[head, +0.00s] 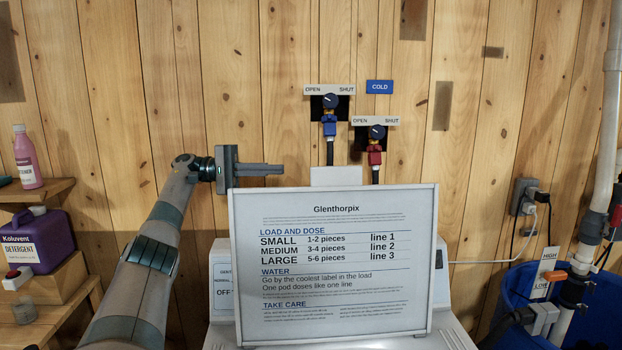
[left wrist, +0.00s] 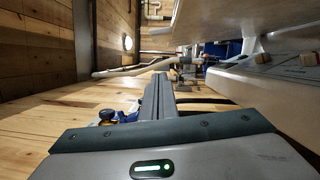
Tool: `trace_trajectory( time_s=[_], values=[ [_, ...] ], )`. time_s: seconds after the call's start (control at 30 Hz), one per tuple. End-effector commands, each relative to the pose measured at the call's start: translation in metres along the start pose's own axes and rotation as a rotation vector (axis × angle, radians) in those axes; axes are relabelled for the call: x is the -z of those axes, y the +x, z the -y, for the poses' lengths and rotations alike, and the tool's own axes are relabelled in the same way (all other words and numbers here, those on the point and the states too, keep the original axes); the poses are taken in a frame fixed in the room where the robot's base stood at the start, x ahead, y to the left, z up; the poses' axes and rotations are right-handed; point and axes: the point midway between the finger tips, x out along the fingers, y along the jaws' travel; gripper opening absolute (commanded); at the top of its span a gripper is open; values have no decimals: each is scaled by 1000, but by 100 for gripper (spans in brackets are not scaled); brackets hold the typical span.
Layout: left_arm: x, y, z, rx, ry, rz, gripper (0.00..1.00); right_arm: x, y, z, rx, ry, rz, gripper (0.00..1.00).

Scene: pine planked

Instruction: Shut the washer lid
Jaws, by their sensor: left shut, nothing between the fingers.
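The washer lid (head: 335,270) stands raised, its printed face with load and dose text turned toward me in the head view. The washer body (head: 453,333) shows below and beside it. My left gripper (head: 280,169) is shut and empty, pointing right just above the lid's top left edge, seemingly behind it. In the left wrist view the shut fingers (left wrist: 158,90) reach forward between the plank wall and the lid's pale back (left wrist: 235,15). I cannot tell whether they touch the lid. My right gripper is not in view.
Blue and red taps (head: 329,122) are on the plank wall just behind the lid. Shelves at left hold a purple detergent jug (head: 40,240) and a pink bottle (head: 27,158). A blue bin (head: 590,312) and white pipe (head: 603,130) stand at right.

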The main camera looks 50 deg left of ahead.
Motion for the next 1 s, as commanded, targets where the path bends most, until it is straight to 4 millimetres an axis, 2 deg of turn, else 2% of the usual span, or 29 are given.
trace_trajectory(
  time_s=[0.37,0.57,0.77,1.0],
  values=[
    [0,1,-1,0,0,0,0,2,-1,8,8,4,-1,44],
    [0,9,-1,1,-1,1,0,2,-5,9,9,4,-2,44],
    [-1,28,-2,2,0,2,0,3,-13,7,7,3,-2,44],
    [-2,72,-4,2,-2,4,0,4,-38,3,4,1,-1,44]
  ],
)
